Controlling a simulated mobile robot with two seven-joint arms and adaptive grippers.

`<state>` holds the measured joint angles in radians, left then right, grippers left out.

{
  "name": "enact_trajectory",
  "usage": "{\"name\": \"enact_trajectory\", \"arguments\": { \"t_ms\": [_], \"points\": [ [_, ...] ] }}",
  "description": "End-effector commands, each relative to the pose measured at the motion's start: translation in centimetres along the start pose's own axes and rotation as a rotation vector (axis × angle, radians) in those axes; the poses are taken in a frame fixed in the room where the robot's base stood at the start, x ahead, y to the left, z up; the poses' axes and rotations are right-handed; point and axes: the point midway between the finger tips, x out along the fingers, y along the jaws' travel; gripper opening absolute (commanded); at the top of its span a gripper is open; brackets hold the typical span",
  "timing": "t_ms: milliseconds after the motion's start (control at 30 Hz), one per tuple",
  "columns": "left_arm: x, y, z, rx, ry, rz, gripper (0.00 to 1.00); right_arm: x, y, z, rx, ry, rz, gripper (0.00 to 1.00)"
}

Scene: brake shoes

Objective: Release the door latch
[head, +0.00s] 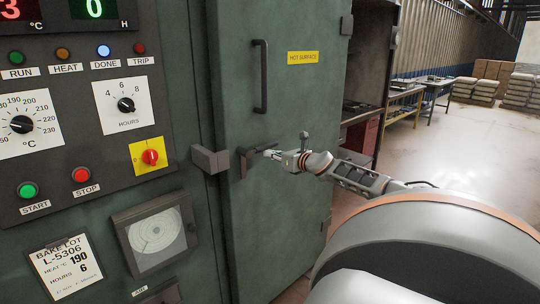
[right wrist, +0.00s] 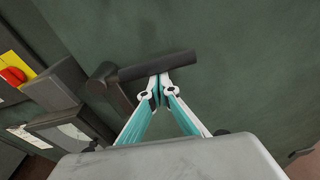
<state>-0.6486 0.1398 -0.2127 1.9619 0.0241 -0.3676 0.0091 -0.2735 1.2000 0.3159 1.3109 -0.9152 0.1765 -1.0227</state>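The green oven door (head: 300,110) bears a dark latch (head: 245,162) near its left edge, with a lever bar reaching right. A grey keeper block (head: 210,160) stands on the frame left of it. My right gripper (head: 272,153) is at the lever bar. In the right wrist view the gripper's fingertips (right wrist: 160,80) are together and meet the lower side of the lever bar (right wrist: 165,65); the bar runs across them rather than between them. Whether they touch it is hard to tell. The left gripper is not in view.
A black vertical handle (head: 260,77) is on the door above the latch. The control panel (head: 90,130) with a red-yellow switch (head: 149,157) and a chart recorder (head: 157,235) are left. Workbenches (head: 400,100) stand behind; floor at right is clear.

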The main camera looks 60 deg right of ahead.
Motion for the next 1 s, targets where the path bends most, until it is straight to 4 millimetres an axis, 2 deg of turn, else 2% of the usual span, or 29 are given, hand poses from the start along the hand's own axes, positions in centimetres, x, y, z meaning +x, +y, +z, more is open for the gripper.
{"name": "enact_trajectory", "arguments": {
  "t_ms": [33, 167, 500, 600, 1000],
  "points": [
    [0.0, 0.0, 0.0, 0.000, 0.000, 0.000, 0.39, 0.0, -0.1, 0.6, -0.001, -0.010, -0.002, 0.00],
    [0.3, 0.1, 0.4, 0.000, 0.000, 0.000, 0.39, 0.2, -0.1, 0.1, -0.001, -0.010, -0.002, 0.00],
    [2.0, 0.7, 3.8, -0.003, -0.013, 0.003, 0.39, 1.3, -0.1, -4.5, 0.001, 0.000, -0.001, 0.00],
    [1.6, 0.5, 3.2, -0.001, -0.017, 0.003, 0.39, 0.3, 0.1, -3.9, 0.002, 0.002, 0.001, 0.00],
    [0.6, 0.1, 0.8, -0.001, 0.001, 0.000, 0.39, -3.9, 0.1, -3.9, 0.001, 0.004, 0.000, 0.00]
  ]
}}
